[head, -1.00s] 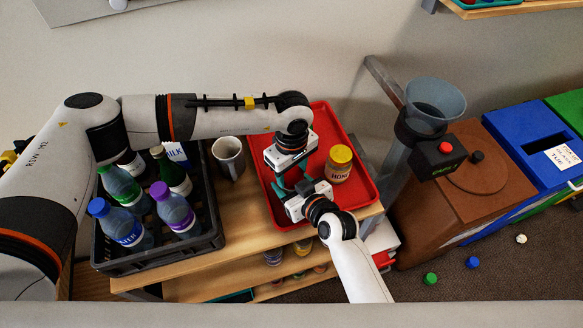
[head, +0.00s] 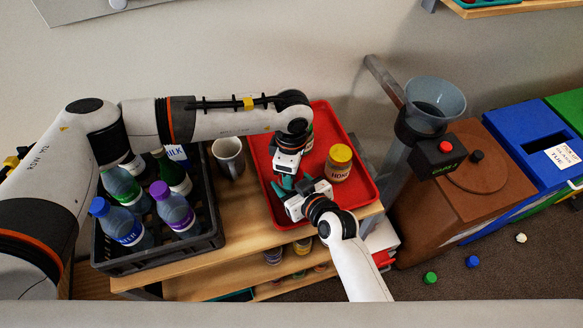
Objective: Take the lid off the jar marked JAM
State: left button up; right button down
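A jar with a yellow lid (head: 341,153) and a label reading "HON…" (head: 337,173) stands upright on the red tray (head: 361,190), right of my grippers. I cannot read JAM on anything in view. Part of another object (head: 309,141) shows behind my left wrist; I cannot tell what it is. My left gripper (head: 284,182) points down over the tray, and my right gripper (head: 287,188) reaches in from the lower right. Their teal fingers come close together, and whatever is between them is hidden. I cannot make out either finger gap.
A black crate (head: 122,262) with several bottles and a milk carton stands at the left. A grey mug (head: 229,157) stands between crate and tray. A grey funnel (head: 435,101) and a brown box (head: 480,175) stand right of the table. Loose caps lie on the floor.

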pick_arm(q)
jog(key=o, duration=1.1)
notch_tip(320, 180, up, 4)
jog(key=shift+r, duration=0.2)
jog(key=shift+c, duration=0.4)
notch_tip(320, 180, up, 2)
jog(key=m, duration=0.3)
jog(key=shift+r+m, duration=0.15)
jog(key=shift+m, duration=0.25)
jog(key=shift+r+m, duration=0.5)
jog(key=shift+m, duration=1)
notch_tip(320, 180, down, 8)
jog(key=shift+r, duration=0.15)
